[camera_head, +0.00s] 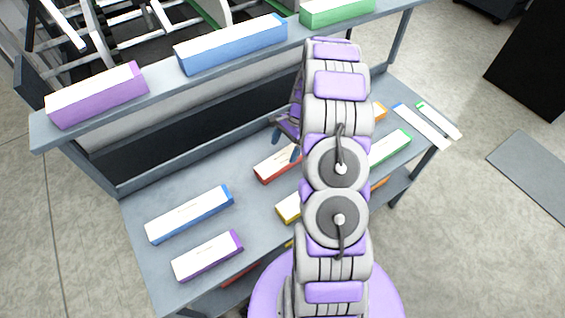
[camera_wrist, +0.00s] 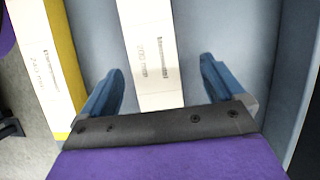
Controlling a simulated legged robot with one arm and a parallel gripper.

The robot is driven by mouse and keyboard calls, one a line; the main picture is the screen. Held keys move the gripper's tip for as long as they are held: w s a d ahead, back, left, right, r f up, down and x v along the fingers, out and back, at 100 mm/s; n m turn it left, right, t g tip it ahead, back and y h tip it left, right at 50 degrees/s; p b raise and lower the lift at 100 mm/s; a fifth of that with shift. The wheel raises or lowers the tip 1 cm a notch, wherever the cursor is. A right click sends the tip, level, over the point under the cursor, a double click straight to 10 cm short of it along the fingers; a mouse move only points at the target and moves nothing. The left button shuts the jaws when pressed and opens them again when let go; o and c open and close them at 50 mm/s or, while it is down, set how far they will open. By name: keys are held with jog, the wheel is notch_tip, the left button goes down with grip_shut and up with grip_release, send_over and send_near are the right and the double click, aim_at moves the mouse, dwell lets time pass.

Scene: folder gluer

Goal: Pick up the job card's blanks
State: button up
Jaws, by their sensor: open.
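My gripper (camera_wrist: 162,66) is open and empty, pointing down at the bench; its blue fingers also show in the head view (camera_head: 286,144), partly hidden by my arm. A white-topped stack of blanks (camera_wrist: 155,45) with print on it lies between and beyond the fingertips in the wrist view. By position it seems to be the red-sided stack (camera_head: 272,167). I cannot tell whether the fingers touch it. The yellow-sided stack (camera_head: 288,208) lies beside it, left in the wrist view (camera_wrist: 40,60). I cannot make out which item is the job card.
Blue (camera_head: 190,213), purple (camera_head: 208,257), green (camera_head: 390,148) and orange (camera_head: 379,112) stacks lie on the bench (camera_head: 140,210). Narrow white pieces (camera_head: 421,126) lie at its right end. The raised shelf (camera_head: 160,90) behind holds purple, blue and green stacks.

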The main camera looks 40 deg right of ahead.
aim_at(282, 158)
jog(key=b+x, duration=0.1)
jog(key=x, duration=0.1)
jog(key=s+x, duration=0.1)
jog(key=x, duration=0.1)
jog(key=shift+a+f+b, duration=0.2)
jog(key=shift+f+b, duration=0.05)
jog(key=shift+b, duration=0.1)
jog(key=shift+w+f, duration=0.15)
jog(key=shift+f, duration=0.2)
jog(key=shift+c, duration=0.3)
jog(key=c, duration=1.3)
jog(key=shift+r, duration=0.1)
